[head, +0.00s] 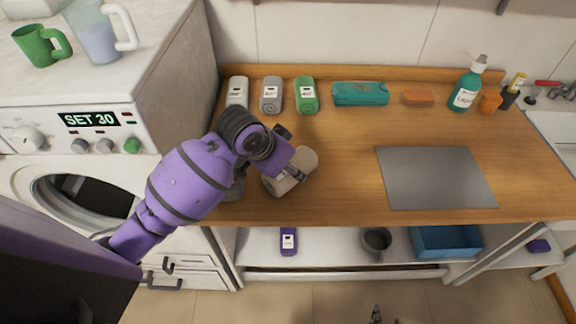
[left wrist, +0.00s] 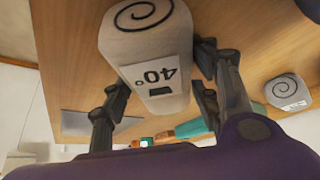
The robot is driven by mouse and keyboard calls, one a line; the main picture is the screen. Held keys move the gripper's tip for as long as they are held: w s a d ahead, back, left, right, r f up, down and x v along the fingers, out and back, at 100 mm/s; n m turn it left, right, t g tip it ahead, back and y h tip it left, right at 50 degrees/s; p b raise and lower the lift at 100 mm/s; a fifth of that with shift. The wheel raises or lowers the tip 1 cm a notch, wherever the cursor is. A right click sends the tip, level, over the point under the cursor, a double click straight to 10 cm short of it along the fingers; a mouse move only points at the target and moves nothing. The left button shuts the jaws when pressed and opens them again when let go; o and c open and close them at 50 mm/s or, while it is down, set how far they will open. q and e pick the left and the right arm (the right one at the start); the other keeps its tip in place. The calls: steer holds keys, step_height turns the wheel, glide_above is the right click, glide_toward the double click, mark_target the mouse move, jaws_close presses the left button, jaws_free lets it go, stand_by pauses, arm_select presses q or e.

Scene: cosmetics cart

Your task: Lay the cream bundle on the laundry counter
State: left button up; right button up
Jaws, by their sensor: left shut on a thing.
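The cream bundle (head: 302,163) is a rolled cloth held in my left gripper (head: 290,178) over the left part of the wooden laundry counter (head: 345,135). In the left wrist view, the bundle (left wrist: 150,45) shows a spiral end and a label with "40°". The fingers of my left gripper (left wrist: 160,98) are on either side of it. I cannot tell if it touches the counter. Small dark tips at the bottom edge of the head view look like my right gripper (head: 384,317); their opening is unclear.
Whitish (head: 238,92), grey (head: 271,95) and green (head: 306,95) rolls stand along the back. A teal case (head: 360,94), sponge (head: 417,97) and bottle (head: 466,91) are farther right. A grey mat (head: 435,178) lies bare.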

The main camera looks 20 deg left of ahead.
arm_select(q)
steer(key=o, duration=1.3)
steer(key=v, duration=1.2)
steer(key=shift+s+r, duration=0.1)
